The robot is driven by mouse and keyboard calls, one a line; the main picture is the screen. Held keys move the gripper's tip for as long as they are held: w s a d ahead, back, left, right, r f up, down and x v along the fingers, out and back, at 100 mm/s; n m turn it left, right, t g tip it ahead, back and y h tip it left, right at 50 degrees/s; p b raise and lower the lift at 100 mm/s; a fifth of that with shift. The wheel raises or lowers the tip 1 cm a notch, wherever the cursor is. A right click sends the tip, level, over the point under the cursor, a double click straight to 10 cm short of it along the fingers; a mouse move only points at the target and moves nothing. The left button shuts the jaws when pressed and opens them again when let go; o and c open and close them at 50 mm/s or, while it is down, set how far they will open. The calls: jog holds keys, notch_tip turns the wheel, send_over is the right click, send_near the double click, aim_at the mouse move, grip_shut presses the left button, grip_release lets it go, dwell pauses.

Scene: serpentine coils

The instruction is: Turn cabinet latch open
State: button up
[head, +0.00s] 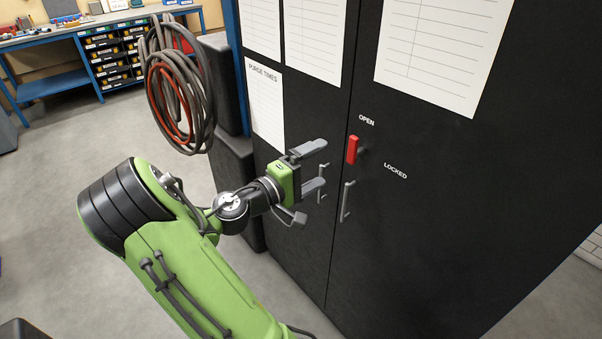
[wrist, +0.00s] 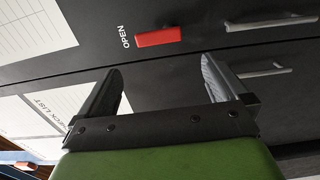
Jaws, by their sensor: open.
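The black cabinet (head: 420,220) stands at the right with two doors. A red latch handle (head: 352,149) sits on its right door, standing upright below the word OPEN (head: 366,120); the word LOCKED (head: 395,171) is to its lower right. In the wrist view the red latch (wrist: 158,36) lies beyond the fingers, next to OPEN. My gripper (head: 318,166) is open and empty, left of the latch and in front of the cabinet, apart from the latch. In the wrist view my gripper (wrist: 162,82) shows both fingers spread with nothing between them.
Two metal door handles, the right one (head: 346,202) clear and the left one (head: 321,184) partly behind my fingers, are below the latch. Paper sheets (head: 440,50) hang on the doors. Coiled hoses (head: 180,90) hang at left. A blue workbench (head: 60,70) stands at the back.

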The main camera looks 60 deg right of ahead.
jog(key=shift+v, duration=2.35)
